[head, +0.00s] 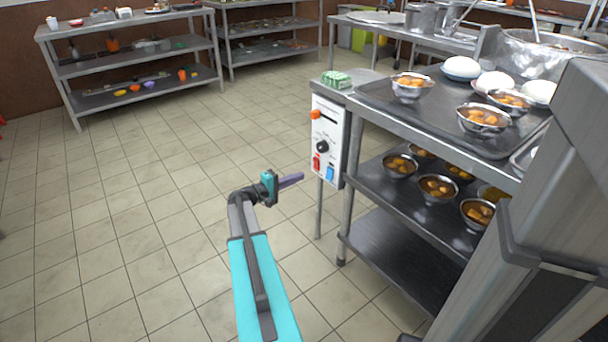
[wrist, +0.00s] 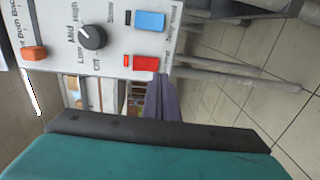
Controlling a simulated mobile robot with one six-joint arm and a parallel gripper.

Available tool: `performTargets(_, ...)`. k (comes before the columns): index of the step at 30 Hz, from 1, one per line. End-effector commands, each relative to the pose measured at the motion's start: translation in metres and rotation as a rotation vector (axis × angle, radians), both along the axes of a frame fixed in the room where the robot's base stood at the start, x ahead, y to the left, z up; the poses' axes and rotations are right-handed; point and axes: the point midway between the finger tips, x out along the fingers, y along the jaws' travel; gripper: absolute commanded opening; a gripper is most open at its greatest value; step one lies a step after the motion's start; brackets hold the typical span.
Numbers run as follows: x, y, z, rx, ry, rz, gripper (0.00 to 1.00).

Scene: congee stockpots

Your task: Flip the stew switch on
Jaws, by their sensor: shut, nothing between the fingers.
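A white control panel (head: 327,130) is fixed to the near end of the steel bench. It carries a red switch (head: 316,162) and a blue switch (head: 330,173) at the bottom. In the wrist view the red switch (wrist: 145,63) has a small red mark beside it, and the blue switch (wrist: 150,20) has a dark one. In the wrist view the fingertips (wrist: 160,80) appear just beside the red switch; contact is unclear.
A black dial (head: 322,146) and an orange slider knob (head: 315,114) sit above the switches. Bowls of food stand on the bench top (head: 380,95) and lower shelf (head: 370,180). Tiled floor left of the bench is open. Shelving (head: 130,65) stands at the back.

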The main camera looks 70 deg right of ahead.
Motion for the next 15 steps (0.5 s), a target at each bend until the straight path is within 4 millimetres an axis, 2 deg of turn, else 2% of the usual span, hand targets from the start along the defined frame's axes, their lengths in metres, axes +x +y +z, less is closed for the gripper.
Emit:
performTargets(9, 0.027, 0.045, -0.003, 0.000, 0.001, 0.003, 0.00)
performTargets(15, 0.039, 0.065, -0.007, -0.001, 0.000, 0.002, 0.00)
